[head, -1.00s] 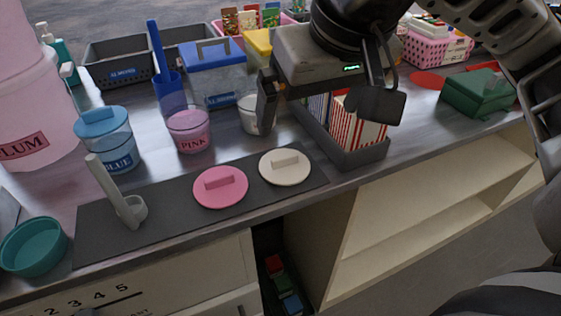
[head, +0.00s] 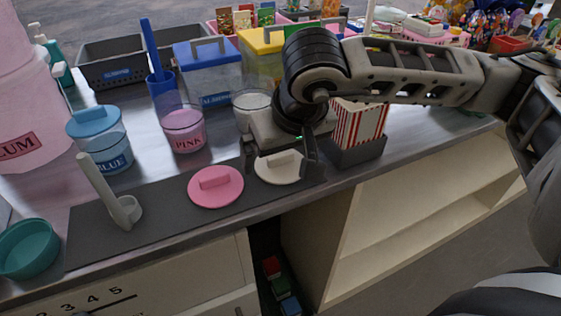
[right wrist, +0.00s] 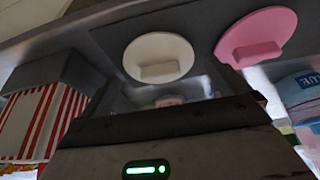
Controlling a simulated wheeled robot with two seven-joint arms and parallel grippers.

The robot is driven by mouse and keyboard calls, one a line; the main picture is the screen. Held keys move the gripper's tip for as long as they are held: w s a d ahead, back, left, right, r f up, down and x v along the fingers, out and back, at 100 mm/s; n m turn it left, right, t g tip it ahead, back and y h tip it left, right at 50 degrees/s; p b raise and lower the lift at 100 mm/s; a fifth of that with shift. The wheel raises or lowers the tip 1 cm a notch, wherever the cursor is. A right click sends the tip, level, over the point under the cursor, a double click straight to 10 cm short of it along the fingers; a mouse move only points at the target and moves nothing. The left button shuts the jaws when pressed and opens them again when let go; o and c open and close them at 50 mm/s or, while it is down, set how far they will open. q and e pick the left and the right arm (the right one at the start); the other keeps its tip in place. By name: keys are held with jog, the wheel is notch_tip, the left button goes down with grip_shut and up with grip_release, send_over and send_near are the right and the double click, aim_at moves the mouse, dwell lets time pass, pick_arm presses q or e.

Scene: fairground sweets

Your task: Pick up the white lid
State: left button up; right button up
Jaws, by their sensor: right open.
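The white lid (head: 277,174) lies flat on the dark grey mat (head: 160,213), with a bar handle on its top. It also shows whole in the right wrist view (right wrist: 158,47), with its handle towards the gripper. My right gripper (head: 280,163) is open and empty, just above and behind the lid, its two fingers spread to either side. It covers the lid's far part in the head view, and I cannot tell whether it touches. My left gripper is not in view.
A pink lid (head: 215,187) lies just left of the white lid. Behind stand a pink cup (head: 183,131), a clear cup (head: 250,106) and a blue-lidded jar (head: 112,147). A grey tray (head: 357,157) with red-striped boxes stands to the right. A scoop (head: 111,190) rests on the mat's left.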

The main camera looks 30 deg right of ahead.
jog(key=shift+w+f, duration=0.15)
jog(key=shift+f, duration=0.25)
jog(key=c, duration=0.9)
jog(key=shift+r, duration=0.5)
notch_tip(320, 180, up, 2)
jog(key=shift+r, duration=0.1)
jog(key=s+d+r+b, duration=0.1)
jog(key=s+r+b, duration=0.2)
jog(key=s+r, duration=0.7)
jog(key=s, duration=0.4)
jog(key=shift+d+b, duration=0.3)
jog(key=shift+b, duration=0.1)
